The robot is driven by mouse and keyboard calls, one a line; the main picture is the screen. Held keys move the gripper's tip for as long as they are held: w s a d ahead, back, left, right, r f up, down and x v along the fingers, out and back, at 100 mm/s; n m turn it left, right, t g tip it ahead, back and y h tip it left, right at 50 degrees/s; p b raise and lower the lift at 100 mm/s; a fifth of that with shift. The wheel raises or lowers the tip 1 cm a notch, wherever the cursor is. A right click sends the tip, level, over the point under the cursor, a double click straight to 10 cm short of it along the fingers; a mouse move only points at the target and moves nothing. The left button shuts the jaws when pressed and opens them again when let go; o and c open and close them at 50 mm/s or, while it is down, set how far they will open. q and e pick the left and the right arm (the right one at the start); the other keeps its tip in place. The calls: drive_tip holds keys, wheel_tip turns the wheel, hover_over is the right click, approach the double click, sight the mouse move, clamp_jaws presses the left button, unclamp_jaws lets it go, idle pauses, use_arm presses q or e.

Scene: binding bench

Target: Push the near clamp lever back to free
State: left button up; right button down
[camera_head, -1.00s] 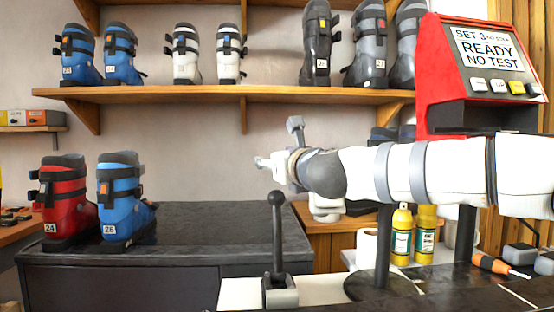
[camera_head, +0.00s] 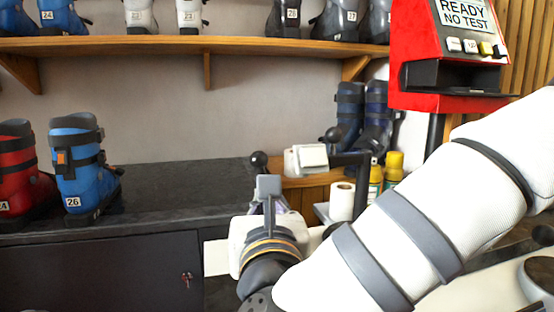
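A black lever with a ball knob (camera_head: 258,160) stands upright just beyond my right gripper (camera_head: 268,205); I take it for the near clamp lever. Its lower shaft and base are hidden behind the gripper. My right arm comes in from the right and its gripper points away from the camera. The fingertips are hidden, so I cannot tell whether they are open or touch the lever. A second dark ball knob (camera_head: 333,134) shows farther right, above a white block (camera_head: 306,159) and a dark bar (camera_head: 350,158). My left gripper is out of view.
A dark cabinet top (camera_head: 170,190) lies left, with a red boot (camera_head: 18,175) and a blue boot (camera_head: 82,170) on it. A red machine (camera_head: 440,75) stands at right. A paper roll (camera_head: 342,200) and yellow bottles (camera_head: 393,165) stand behind my arm.

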drive_tip(key=s, duration=0.1)
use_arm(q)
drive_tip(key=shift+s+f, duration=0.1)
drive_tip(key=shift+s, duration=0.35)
use_arm(e)
approach(260, 166)
drive_tip(key=w, duration=0.4)
drive_tip(key=w+r, duration=0.1)
drive_tip(key=w, duration=0.2)
drive_tip(key=shift+d, duration=0.1)
drive_tip(key=shift+f, duration=0.1)
drive_tip(key=shift+w+a+f+b, duration=0.1)
drive_tip(key=shift+w+b, duration=0.25)
drive_tip(key=shift+w, duration=0.2)
drive_tip(key=shift+w+a+f+b, duration=0.1)
drive_tip(key=shift+w+b, duration=0.25)
drive_tip(key=shift+w, duration=0.25)
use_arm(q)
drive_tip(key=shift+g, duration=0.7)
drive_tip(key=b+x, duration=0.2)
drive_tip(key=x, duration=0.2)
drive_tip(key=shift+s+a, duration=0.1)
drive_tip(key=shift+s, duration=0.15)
use_arm(e)
drive_tip(key=w+a+f+g, duration=0.1)
drive_tip(key=w+f, duration=0.1)
drive_tip(key=w, duration=0.5)
drive_tip(key=shift+a+f, duration=0.3)
drive_tip(key=shift+f, duration=0.05)
drive_tip(key=shift+w, duration=0.15)
